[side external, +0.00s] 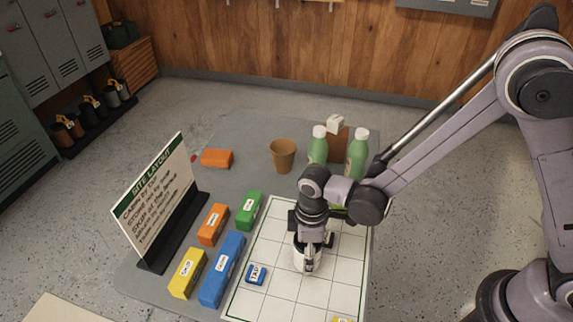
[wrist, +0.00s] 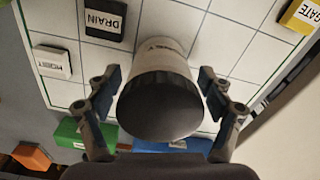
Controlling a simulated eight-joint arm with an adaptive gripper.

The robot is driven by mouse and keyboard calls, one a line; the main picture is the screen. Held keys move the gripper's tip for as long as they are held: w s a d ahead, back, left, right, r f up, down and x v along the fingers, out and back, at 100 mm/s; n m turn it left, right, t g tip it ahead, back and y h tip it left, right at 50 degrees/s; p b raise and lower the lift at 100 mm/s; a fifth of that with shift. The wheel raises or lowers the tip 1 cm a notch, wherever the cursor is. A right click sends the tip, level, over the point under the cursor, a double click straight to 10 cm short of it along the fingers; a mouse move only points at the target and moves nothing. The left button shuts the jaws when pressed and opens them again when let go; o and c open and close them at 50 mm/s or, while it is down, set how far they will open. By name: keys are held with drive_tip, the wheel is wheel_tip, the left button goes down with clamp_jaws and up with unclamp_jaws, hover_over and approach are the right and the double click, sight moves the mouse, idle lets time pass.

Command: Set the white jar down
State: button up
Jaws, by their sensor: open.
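The white jar (wrist: 158,57) has a dark lid and printed lettering on its side, partly cut off from view. It appears to stand upright on the white gridded board (side external: 266,227). My gripper (wrist: 158,88) is open, with one finger on each side of the jar and a visible gap to it. In the side external view my gripper (side external: 314,240) is low over the board, and the jar (side external: 303,258) is partly hidden behind its fingers.
A blue tile (side external: 256,274) lies left of the jar. A black DRAIN tile (wrist: 105,18), a white HOIST tile (wrist: 53,63) and a yellow GATE tile (wrist: 301,15) lie around it. Left are coloured blocks (side external: 221,268) and a sign (side external: 155,195). Behind are a brown cup (side external: 283,155) and green bottles (side external: 357,153).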

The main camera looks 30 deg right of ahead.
wheel_tip(320, 180, up, 12)
drive_tip(key=shift+r, duration=0.15)
drive_tip(key=s+d+r+m+t, duration=0.1)
drive_tip(key=d+r+m+t, duration=0.1)
drive_tip(key=d, duration=0.5)
drive_tip(key=s+d+r+m+t, duration=0.2)
drive_tip(key=d+r+m, duration=0.2)
drive_tip(key=d, duration=0.3)
drive_tip(key=s+d+r+m+t, duration=0.2)
drive_tip(key=d+r+m, duration=0.1)
drive_tip(key=d+m, duration=0.2)
drive_tip(key=shift+d+t, duration=0.4)
drive_tip(key=shift+d, duration=0.55)
drive_tip(key=shift+o, duration=0.6)
drive_tip(key=shift+s+d+r+m, duration=0.1)
drive_tip(key=shift+s+d+m, duration=0.25)
drive_tip(key=shift+d+m, duration=0.1)
drive_tip(key=shift+w+a, duration=0.1)
